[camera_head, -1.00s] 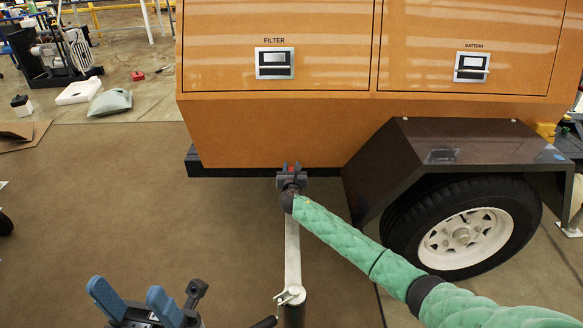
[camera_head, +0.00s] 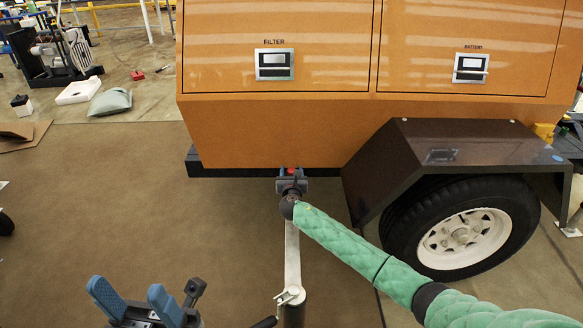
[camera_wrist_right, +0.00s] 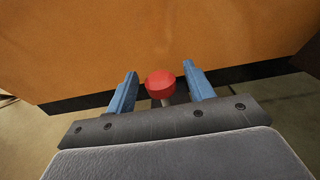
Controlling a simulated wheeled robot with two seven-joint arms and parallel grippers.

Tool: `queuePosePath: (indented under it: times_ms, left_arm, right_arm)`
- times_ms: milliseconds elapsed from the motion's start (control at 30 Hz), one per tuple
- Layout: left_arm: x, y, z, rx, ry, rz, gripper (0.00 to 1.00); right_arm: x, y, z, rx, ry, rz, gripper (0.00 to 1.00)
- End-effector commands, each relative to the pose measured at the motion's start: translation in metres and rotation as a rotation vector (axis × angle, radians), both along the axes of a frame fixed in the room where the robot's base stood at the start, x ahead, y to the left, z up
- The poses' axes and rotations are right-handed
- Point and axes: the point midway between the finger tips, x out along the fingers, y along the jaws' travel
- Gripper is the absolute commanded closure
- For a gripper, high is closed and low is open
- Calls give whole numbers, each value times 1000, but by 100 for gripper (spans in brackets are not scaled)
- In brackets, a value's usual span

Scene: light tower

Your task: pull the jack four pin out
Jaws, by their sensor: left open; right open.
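The jack four pin shows as a red knob (camera_wrist_right: 161,83) on a short metal stem in the right wrist view. It sits between the two blue fingers of my right gripper (camera_wrist_right: 160,87), which is open, with a gap on each side of the knob. In the head view a bit of red (camera_head: 292,171) shows at the far side of my right gripper (camera_head: 291,175), by the lower edge of the orange body. My left gripper (camera_head: 132,298) is open and empty at the bottom left, its blue fingers pointing up. The pin's lower end is hidden.
The orange light tower body (camera_head: 270,135) with its dark lower rail stands just beyond my right gripper. A dark fender (camera_head: 450,150) and a wheel (camera_head: 465,230) are to the right. A grey jack post (camera_head: 292,255) stands below.

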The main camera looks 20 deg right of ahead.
Motion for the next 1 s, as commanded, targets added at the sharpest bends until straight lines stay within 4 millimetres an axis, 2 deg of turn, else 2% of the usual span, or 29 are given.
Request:
queuePosePath:
  times_ms: [100, 333, 1000]
  left_arm:
    - [-2, 1, 0, 10, 15, 9, 45]
    - [-3, 4, -1, 29, 17, 21, 45]
    - [-1, 3, 2, 21, 13, 27, 45]
  right_arm:
    - [-20, 5, 1, -1, 1, 1, 47]
    - [-43, 12, 1, -1, 1, 1, 47]
    - [-48, 13, 0, 0, 1, 0, 47]
